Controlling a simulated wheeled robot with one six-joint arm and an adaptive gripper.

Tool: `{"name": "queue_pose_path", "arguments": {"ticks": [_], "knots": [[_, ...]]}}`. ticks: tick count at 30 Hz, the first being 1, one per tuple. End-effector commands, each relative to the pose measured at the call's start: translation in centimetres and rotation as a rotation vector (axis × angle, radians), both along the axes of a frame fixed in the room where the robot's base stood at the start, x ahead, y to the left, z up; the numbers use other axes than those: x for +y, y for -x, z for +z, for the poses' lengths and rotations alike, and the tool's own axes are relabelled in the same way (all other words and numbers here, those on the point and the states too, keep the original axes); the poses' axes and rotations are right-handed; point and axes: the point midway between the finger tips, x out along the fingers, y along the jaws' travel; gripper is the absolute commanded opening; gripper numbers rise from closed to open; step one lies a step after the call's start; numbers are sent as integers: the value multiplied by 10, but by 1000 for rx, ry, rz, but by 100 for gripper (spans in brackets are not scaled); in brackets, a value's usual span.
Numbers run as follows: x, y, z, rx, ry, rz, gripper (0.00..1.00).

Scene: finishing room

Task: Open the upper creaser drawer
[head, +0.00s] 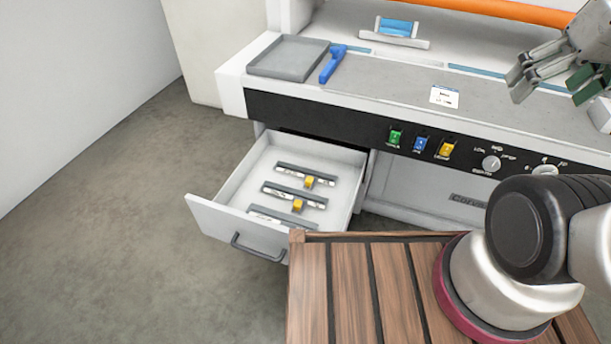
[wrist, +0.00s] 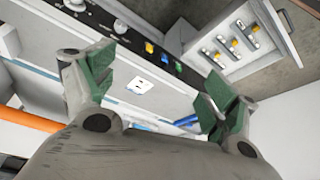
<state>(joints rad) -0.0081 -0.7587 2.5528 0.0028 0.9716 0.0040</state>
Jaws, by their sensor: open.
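The creaser drawer (head: 218,221) stands pulled out from the left part of the machine front in the head view, with its grey bar handle (head: 256,250) on the front panel. Inside lie several dark metal bars with yellow clips (head: 298,205). The drawer also shows at the upper right of the wrist view (wrist: 228,17). My gripper (head: 556,84) is at the upper right of the head view, above the machine top and well apart from the handle. Its green-padded fingers, also in the wrist view (wrist: 153,88), are spread with nothing between them.
The creaser's black panel (head: 320,122) carries green, blue and yellow switches and knobs. A grey tray (head: 288,58) and a blue tool (head: 332,65) lie on its top, with a white label (head: 444,96). The floor (head: 110,220) left of the drawer is clear.

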Motion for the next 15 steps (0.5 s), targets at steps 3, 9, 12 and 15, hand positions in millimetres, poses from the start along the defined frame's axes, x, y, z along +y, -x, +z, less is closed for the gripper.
{"name": "queue_pose_path", "arguments": {"ticks": [3,9,12,15], "knots": [[17,-8,-8,41,2,82,100],[88,-37,-50,261,52,373,100],[134,-50,-72,346,98,525,100],[183,-58,-99,409,150,677,100]]}}
